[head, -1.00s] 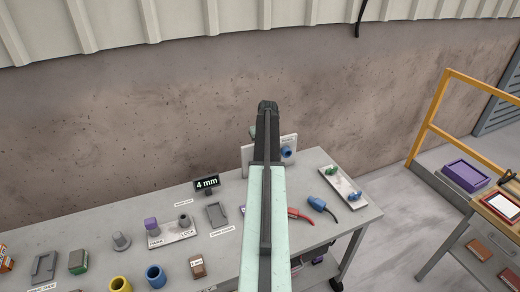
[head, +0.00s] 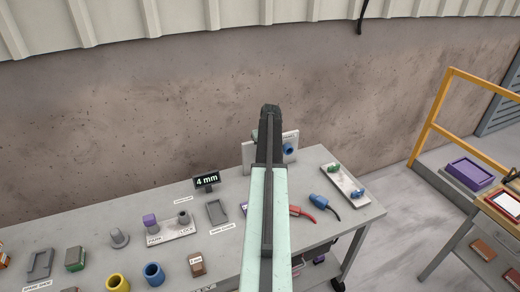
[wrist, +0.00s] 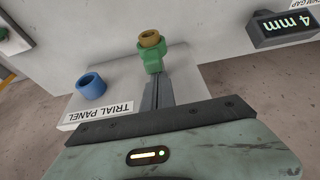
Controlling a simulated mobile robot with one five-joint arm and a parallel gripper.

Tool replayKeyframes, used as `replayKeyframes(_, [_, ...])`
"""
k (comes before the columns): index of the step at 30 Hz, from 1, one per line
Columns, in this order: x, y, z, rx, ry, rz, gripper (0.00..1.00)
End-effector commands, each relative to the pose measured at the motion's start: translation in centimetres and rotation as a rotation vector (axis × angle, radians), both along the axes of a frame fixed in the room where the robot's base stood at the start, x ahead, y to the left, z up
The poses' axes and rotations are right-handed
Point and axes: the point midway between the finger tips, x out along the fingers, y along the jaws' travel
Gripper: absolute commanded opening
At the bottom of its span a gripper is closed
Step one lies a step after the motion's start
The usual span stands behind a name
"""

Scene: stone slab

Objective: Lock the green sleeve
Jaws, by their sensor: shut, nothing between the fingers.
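The green sleeve (wrist: 151,58) sits on the pale trial panel (wrist: 205,82), with a brass-coloured ring at its open end and a green lug toward my fingers. My gripper (wrist: 159,80) is shut and empty, its dark fingertips right at the lug; whether they touch it I cannot tell. A blue sleeve (wrist: 91,85) is on the same panel, to the left in the wrist view. In the head view the panel (head: 291,137) stands upright at the back of the bench, its blue sleeve (head: 289,149) right of my arm. My arm largely covers the green sleeve there.
A "4 mm" display (head: 207,180) stands left of the panel. The grey bench (head: 105,265) carries coloured sleeves, blocks and a grey tray (head: 217,211). Red and blue connectors and a white plate (head: 343,186) lie to the right. A yellow rail (head: 432,125) stands farther right.

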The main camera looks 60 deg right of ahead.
Motion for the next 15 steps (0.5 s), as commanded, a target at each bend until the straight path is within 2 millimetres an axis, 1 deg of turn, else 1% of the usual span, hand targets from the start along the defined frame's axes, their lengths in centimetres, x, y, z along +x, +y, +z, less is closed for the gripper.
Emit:
replayKeyframes(1, [-0.3, 0.2, -0.2, 0.008, 0.008, 0.001, 0.0])
replayKeyframes(4, [-0.3, 0.3, -0.1, 0.009, 0.009, 0.001, 0.0])
replayKeyframes(8, [-0.4, 0.5, 0.8, 0.008, 0.009, 0.002, 0.0])
replayKeyframes(11, [-0.6, 0.8, 2.3, 0.008, 0.009, 0.002, 0.0])
replayKeyframes(15, [-0.9, 1.3, 5.2, 0.005, 0.006, 0.003, 0.0])
